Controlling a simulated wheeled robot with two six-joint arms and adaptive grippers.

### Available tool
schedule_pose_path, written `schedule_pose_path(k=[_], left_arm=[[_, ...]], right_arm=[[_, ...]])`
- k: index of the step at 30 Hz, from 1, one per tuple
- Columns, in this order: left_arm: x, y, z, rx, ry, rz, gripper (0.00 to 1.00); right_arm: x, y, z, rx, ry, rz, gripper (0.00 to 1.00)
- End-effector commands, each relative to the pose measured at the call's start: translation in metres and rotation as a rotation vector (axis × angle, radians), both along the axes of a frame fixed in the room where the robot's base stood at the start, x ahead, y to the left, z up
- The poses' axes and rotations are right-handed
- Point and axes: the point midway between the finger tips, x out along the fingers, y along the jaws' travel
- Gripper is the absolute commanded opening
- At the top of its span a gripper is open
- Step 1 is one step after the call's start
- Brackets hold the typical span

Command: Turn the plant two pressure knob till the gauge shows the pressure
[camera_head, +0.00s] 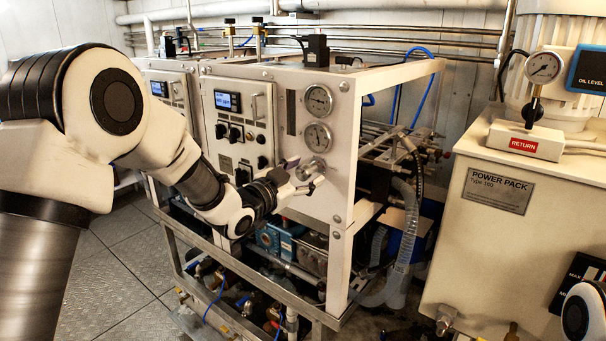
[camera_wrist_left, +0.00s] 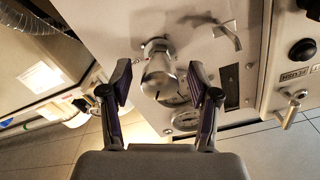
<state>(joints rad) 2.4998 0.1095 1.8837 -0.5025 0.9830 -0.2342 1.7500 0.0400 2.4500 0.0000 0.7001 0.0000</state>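The pressure knob (camera_head: 307,170), a metal cylinder, sits low on the white front panel below two round gauges. The lower gauge (camera_head: 317,137) and the upper gauge (camera_head: 318,98) face me, but their needles are too small to read. My left gripper (camera_head: 301,179) is at the knob. In the left wrist view the knob (camera_wrist_left: 158,76) lies between the two spread fingers (camera_wrist_left: 159,84), with a gap visible on each side. The lower gauge (camera_wrist_left: 186,121) is partly hidden behind the knob and a finger. My right gripper is not in view.
The near unit's control panel (camera_head: 238,125), with a display and black knobs, is left of the gauges; a similar unit (camera_head: 170,95) stands behind. The power pack (camera_head: 500,240) stands at the right. In the wrist view, a metal handle (camera_wrist_left: 225,33) juts out near the right finger.

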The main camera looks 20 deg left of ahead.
Motion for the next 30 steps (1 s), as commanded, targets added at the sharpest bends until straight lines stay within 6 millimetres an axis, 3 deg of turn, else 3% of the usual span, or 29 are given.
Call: schedule_pose_path(k=[8,21,25,30], left_arm=[[-0.006,0.003,0.000,-0.002,0.002,0.000,0.61],[-0.098,0.037,0.000,-0.006,0.001,0.002,0.61],[-0.111,0.040,-0.001,-0.002,0.001,0.000,0.61],[-0.113,0.041,0.000,0.000,0.000,0.000,0.61]], right_arm=[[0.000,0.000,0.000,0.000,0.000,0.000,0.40],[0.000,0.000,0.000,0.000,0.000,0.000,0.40],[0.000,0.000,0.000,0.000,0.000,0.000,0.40],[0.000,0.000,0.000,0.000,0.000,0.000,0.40]])
